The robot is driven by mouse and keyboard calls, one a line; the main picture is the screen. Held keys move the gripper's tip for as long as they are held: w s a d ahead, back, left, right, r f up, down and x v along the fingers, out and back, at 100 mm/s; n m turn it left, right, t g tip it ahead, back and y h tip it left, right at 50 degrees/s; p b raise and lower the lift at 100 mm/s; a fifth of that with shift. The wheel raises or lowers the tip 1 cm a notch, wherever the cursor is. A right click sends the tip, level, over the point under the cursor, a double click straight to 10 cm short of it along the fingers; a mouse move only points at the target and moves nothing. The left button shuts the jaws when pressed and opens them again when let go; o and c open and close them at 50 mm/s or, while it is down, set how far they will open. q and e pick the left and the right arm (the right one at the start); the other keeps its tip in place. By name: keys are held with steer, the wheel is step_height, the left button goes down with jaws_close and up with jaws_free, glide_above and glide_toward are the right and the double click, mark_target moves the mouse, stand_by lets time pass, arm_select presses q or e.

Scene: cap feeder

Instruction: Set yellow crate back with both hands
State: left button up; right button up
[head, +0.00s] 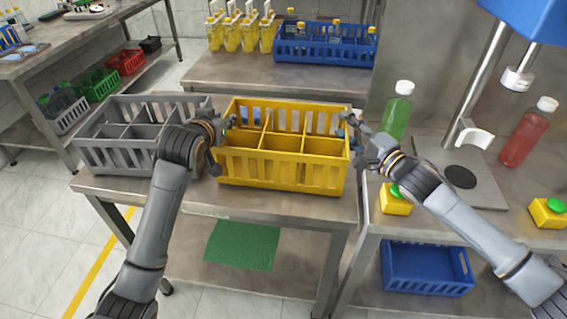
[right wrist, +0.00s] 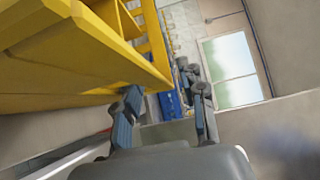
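The yellow crate (head: 282,183) stands upright on the metal table beside a grey crate. It has several compartments, and the front ones look empty. My left gripper (head: 221,146) is at the crate's left end, with its fingers spread apart. My right gripper (head: 352,137) is at the crate's right end, near its upper edge. In the right wrist view, its two fingers (right wrist: 164,112) are apart, and the yellow crate (right wrist: 75,55) fills the upper left, with one finger close against it. Whether either gripper touches the crate is unclear.
The grey crate (head: 122,160) stands close on the left. A bench behind holds a blue crate (head: 325,50) with bottles and several yellow bottles. To the right are a green bottle (head: 397,110), a yellow box (head: 395,199) and a press stand (head: 462,160). Little bare tabletop shows in front.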

arm_select(q)
steer(key=shift+s, duration=0.1)
steer(key=v, duration=1.1)
steer(key=shift+s+r, duration=0.15)
steer(key=shift+s, duration=0.25)
arm_select(e)
steer(key=v, duration=1.2)
